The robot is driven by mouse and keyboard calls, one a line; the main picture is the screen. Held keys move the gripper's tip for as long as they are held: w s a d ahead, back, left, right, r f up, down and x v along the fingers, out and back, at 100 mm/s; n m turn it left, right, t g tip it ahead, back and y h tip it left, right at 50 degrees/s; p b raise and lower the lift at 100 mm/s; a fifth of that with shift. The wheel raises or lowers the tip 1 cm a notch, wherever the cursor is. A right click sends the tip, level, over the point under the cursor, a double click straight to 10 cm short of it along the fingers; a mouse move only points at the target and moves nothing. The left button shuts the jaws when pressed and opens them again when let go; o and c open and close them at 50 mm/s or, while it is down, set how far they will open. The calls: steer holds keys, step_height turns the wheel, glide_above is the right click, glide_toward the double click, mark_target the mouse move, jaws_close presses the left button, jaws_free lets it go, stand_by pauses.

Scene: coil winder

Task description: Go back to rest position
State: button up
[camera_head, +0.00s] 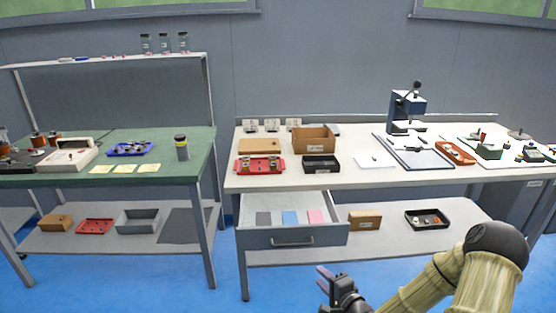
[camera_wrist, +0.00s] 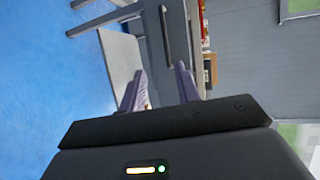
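My gripper (camera_head: 326,281) is at the bottom middle of the head view, in front of the white workbench and below the open drawer. In the wrist view its two fingers (camera_wrist: 159,88) stand apart with a clear gap between them. Nothing shows between the fingers. My gripper touches no object that I can see. The open drawer (camera_head: 291,240) of the white workbench (camera_head: 350,180) holds a grey, a blue and a pink flat piece. The drawer front also shows in the wrist view (camera_wrist: 166,37).
A green-topped bench (camera_head: 190,150) stands at the left. The white workbench top holds a cardboard box (camera_head: 313,138), a red tray (camera_head: 260,166) and a blue press (camera_head: 405,108). Its lower shelf holds a small brown box (camera_head: 365,220) and a black tray (camera_head: 427,219). The blue floor in front is free.

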steer(key=s+a+r+n+g+h, duration=0.1)
steer(key=s+r+n+g+h, duration=0.1)
steer(key=s+r+n+g, duration=0.3)
steer(key=s+r+n+g+h, duration=0.2)
steer(key=s+n+g, duration=0.15)
steer(key=s, duration=0.45)
steer(key=s+a+r+n+g+h, duration=0.1)
steer(key=s+r+n+g+h, duration=0.1)
steer(key=s+r+n+g, duration=0.25)
step_height(320, 180, up, 20)
steer(key=s+t+p, duration=0.1)
steer(key=p, duration=1.9)
steer(key=shift+s+d+n+t+p, duration=0.15)
steer(key=shift+s+n+t+p, duration=0.15)
steer(key=shift+s+n+p, duration=0.1)
